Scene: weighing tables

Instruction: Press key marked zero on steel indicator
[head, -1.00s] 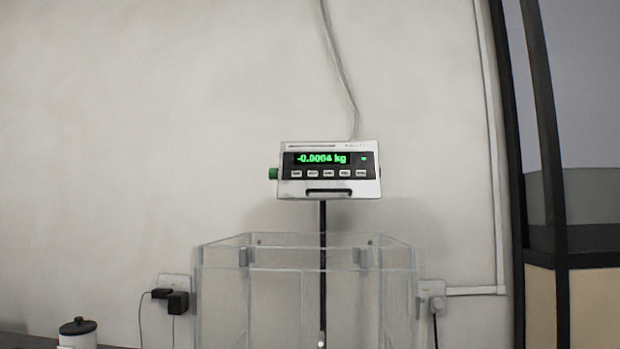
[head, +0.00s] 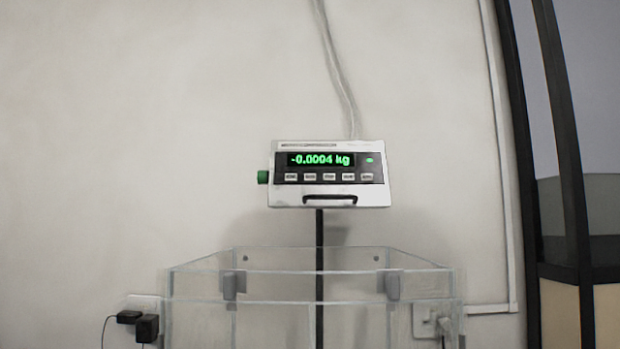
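The steel indicator (head: 280,195) stands on a dark post in the middle of the head view, facing me. Its green display (head: 320,160) reads -0.0004 kg, with a small green light to the right. A row of several pale keys (head: 329,177) runs below the display; their markings are too small to read, so I cannot tell which is zero. A dark handle sits under the keys and a green knob (head: 263,177) is on the left side. My gripper is not in view.
A clear open-topped glass enclosure (head: 320,285) stands below the indicator, around or in front of its post. Plugs and sockets (head: 147,328) are on the wall at both sides. A dark-framed structure (head: 570,150) stands at the right. The space left of the indicator is clear.

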